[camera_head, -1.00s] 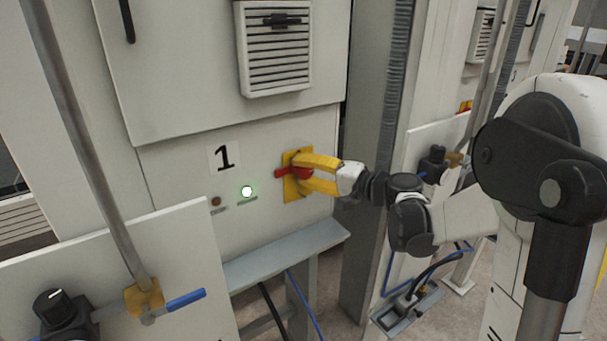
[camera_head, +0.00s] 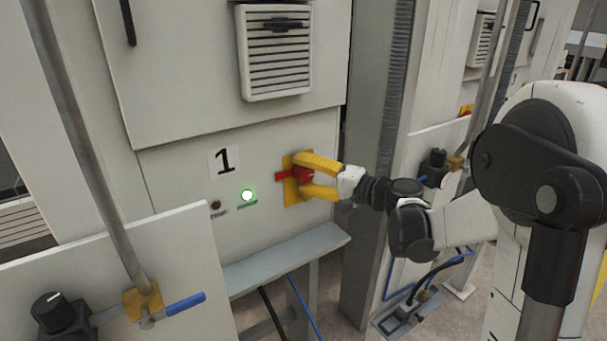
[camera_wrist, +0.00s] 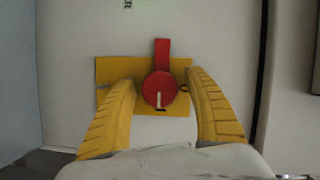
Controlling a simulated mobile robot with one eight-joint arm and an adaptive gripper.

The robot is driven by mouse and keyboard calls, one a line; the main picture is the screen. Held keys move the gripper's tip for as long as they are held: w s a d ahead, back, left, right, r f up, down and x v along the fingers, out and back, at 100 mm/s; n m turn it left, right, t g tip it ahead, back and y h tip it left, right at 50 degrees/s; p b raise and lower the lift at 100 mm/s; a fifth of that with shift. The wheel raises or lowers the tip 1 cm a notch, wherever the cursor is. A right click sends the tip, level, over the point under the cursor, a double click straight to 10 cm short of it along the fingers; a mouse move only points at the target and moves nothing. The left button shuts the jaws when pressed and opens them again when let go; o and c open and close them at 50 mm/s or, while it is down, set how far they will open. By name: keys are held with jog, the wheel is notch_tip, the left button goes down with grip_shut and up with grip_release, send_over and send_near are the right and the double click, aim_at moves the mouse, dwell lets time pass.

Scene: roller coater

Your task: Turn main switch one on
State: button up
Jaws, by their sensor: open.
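In the wrist view the gripper (camera_wrist: 160,100) has one finger on each side of the hub, with gaps between. Part of the switch is hidden by the fingers in the head view.
A lit green lamp (camera_head: 247,195) and an unlit brown lamp (camera_head: 215,205) sit left of the switch. A grey ledge (camera_head: 285,254) runs below. A white panel with a blue-handled valve (camera_head: 185,304) stands at the front left. A grey post (camera_head: 375,200) stands right of the cabinet.

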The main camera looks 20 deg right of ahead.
jog(key=f+v, duration=0.1)
jog(key=v, duration=1.1)
jog(key=shift+r, duration=0.5)
jog(key=shift+a, duration=0.1)
